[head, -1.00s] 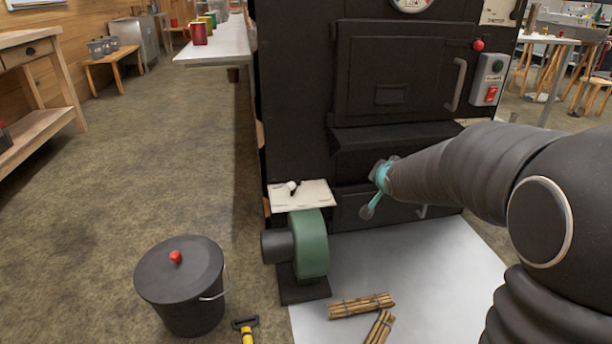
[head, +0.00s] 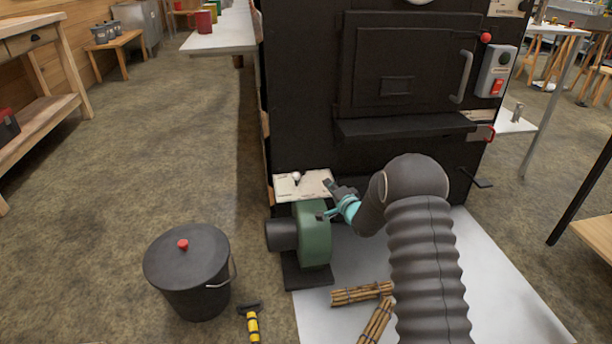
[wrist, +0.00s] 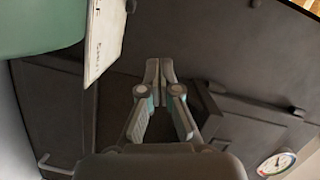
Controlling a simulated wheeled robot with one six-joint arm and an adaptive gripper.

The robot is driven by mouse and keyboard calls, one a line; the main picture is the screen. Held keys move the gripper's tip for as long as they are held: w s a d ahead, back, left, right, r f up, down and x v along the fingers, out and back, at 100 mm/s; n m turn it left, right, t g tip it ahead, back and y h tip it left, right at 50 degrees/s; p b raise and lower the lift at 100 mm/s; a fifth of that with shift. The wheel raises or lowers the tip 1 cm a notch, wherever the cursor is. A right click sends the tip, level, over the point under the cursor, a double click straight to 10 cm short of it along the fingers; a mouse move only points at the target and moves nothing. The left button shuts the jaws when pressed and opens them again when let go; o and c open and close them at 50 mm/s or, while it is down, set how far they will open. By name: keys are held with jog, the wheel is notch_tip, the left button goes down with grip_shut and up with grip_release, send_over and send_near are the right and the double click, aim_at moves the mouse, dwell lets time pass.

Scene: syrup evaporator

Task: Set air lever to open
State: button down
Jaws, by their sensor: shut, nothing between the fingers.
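The air lever (head: 296,177) is a small lever with a pale knob on a cream plate (head: 312,188). The plate is on the front of the black evaporator, above the green blower (head: 314,236). My gripper (head: 327,183) is beside the plate's right edge, apart from the lever. In the wrist view my gripper (wrist: 160,64) is shut and empty, its fingertips together in front of the dark evaporator front. The plate (wrist: 104,38) shows edge-on at upper left there; the lever is not visible in that view.
The black evaporator (head: 400,70) has a firebox door with a handle and a switch box (head: 496,70). A lidded black bucket (head: 190,270) stands at lower left. Bundles of sticks (head: 362,294) lie on the pale floor sheet. A yellow-handled tool (head: 252,322) lies beside the bucket.

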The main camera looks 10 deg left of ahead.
aim_at(295, 174)
jog(key=x, duration=0.9)
jog(key=shift+w+a, duration=0.15)
jog(key=shift+w, duration=0.1)
jog(key=a, duration=0.2)
jog(key=a+f, duration=0.1)
jog(key=shift+s, duration=0.35)
jog(key=shift+s+a+f, duration=0.1)
jog(key=shift+a+f, duration=0.05)
jog(key=shift+a, duration=0.2)
jog(key=shift+b, duration=0.3)
jog(key=shift+a+f, duration=0.15)
jog(key=shift+a, duration=0.15)
jog(key=a+b, duration=0.2)
jog(key=b, duration=0.1)
jog(key=shift+s+a+f, duration=0.1)
jog(key=shift+s+a, duration=0.1)
jog(key=shift+a, duration=0.05)
jog(key=shift+a+r, duration=0.3)
jog(key=shift+r, duration=0.05)
